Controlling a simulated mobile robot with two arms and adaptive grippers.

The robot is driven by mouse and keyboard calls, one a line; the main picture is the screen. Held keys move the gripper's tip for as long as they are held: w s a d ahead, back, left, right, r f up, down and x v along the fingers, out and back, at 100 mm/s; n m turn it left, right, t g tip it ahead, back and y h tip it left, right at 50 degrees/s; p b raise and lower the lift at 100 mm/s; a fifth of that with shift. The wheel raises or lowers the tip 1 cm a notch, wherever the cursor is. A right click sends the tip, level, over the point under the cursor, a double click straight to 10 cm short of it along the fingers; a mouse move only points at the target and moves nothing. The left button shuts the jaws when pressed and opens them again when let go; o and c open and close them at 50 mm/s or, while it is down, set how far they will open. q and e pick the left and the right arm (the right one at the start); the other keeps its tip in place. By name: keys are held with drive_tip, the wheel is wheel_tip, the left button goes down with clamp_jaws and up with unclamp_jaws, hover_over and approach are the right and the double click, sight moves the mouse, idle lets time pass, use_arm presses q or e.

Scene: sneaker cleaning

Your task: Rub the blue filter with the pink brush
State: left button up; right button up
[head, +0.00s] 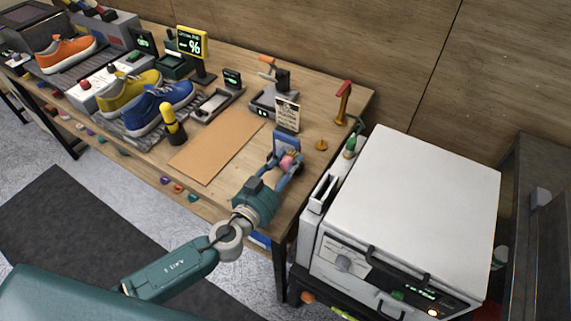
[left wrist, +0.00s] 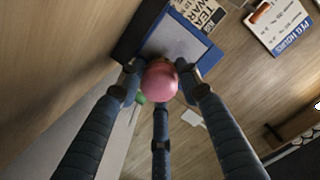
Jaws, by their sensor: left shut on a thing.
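The blue filter (head: 284,141) stands upright near the right end of the wooden workbench. In the left wrist view it is a blue-framed panel with a pale face (left wrist: 184,42). My left gripper (head: 287,168) is shut on the pink brush (head: 289,161), directly in front of the filter. In the left wrist view the round pink end of the brush (left wrist: 160,82) sits between the fingertips (left wrist: 162,78) and overlaps the filter's lower edge. I cannot tell whether the brush touches the filter. The brush's far side is hidden. My right gripper is not in view.
A small sign (head: 287,115) stands behind the filter. A brown mat (head: 217,147) lies bare to the left. A blue sneaker (head: 160,108) and a yellow-topped brush (head: 172,125) stand beyond it. A white machine (head: 415,190) stands close on the right.

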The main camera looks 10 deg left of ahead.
use_arm(q)
drive_tip(key=shift+w+a+b, duration=0.3)
drive_tip(key=shift+a, duration=0.35)
drive_tip(key=shift+w+a+r+b, duration=0.1)
drive_tip(key=shift+w+a+b, duration=0.1)
drive_tip(key=shift+a, duration=0.3)
drive_tip(key=shift+w+a+b, duration=0.1)
drive_tip(key=shift+w+a, duration=0.1)
drive_tip(key=shift+a, duration=0.3)
drive_tip(key=shift+w+a+b, duration=0.25)
drive_tip(key=shift+a+b, duration=0.05)
drive_tip(key=shift+a, duration=0.5)
drive_tip(key=shift+w+a+b, duration=0.25)
drive_tip(key=shift+a, duration=0.5)
drive_tip(key=shift+s, duration=0.3)
drive_tip(key=v, duration=0.3)
drive_tip(key=b+v, duration=0.1)
drive_tip(key=shift+s+a+f, duration=0.15)
drive_tip(key=shift+f, duration=0.25)
drive_tip(key=shift+s+a+r, duration=0.15)
drive_tip(key=shift+s+a, duration=0.1)
drive_tip(key=shift+s, duration=0.25)
